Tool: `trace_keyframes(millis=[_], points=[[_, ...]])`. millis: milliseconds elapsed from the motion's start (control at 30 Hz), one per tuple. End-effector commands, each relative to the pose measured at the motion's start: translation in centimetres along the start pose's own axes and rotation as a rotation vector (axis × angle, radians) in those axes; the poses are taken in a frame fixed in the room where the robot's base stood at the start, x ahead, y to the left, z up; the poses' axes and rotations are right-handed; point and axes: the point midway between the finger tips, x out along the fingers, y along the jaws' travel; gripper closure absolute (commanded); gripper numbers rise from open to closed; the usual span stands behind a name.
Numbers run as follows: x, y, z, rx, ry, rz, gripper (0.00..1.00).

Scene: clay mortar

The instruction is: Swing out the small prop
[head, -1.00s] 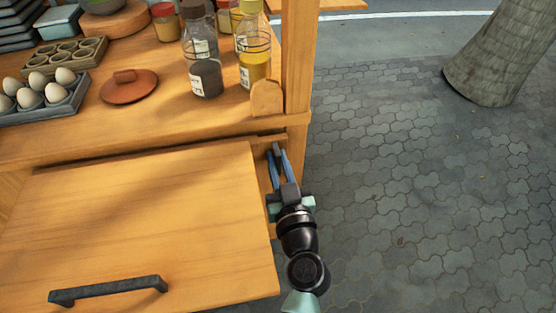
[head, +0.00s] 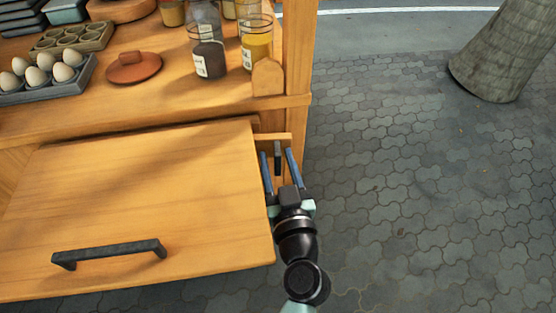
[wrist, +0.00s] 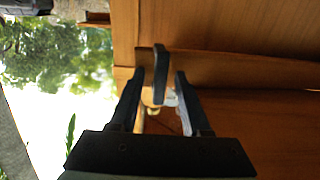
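The small prop is a narrow wooden bar (head: 273,138) with a dark upright tab (head: 277,156) near its outer end. It juts out below the counter's right end, beside the wooden flap (head: 140,200). My gripper (head: 278,154) is open, with one blue-topped finger on each side of the tab. In the wrist view the tab (wrist: 159,66) stands between the open, dark fingertips (wrist: 160,76), with gaps on both sides. The prop's inner end is hidden behind the flap.
The flap carries a dark handle (head: 108,254) and lies close to the left of my gripper. A wooden post (head: 298,60) stands behind. Glass jars (head: 208,45), an egg tray (head: 45,85) and a clay lid (head: 133,67) are on the counter. Paving (head: 420,200) to the right is clear.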

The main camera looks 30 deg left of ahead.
Motion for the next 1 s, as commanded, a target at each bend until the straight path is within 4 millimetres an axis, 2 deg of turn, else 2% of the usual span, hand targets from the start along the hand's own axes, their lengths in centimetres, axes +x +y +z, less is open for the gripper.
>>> trace_keyframes(millis=[167, 267, 367, 700, 833, 1000], points=[[-0.2, 0.0, 0.0, 0.000, 0.000, 0.001, 0.53], [-0.9, 0.1, 0.1, 0.001, 0.000, 0.003, 0.53], [-2.4, 0.0, 0.2, 0.002, -0.001, 0.003, 0.53], [-9.5, 0.0, 0.2, 0.002, -0.002, 0.003, 0.53], [-11.5, 0.0, 0.1, 0.001, -0.001, 0.002, 0.53], [-12.8, 0.0, 0.0, 0.000, 0.000, 0.001, 0.53]])
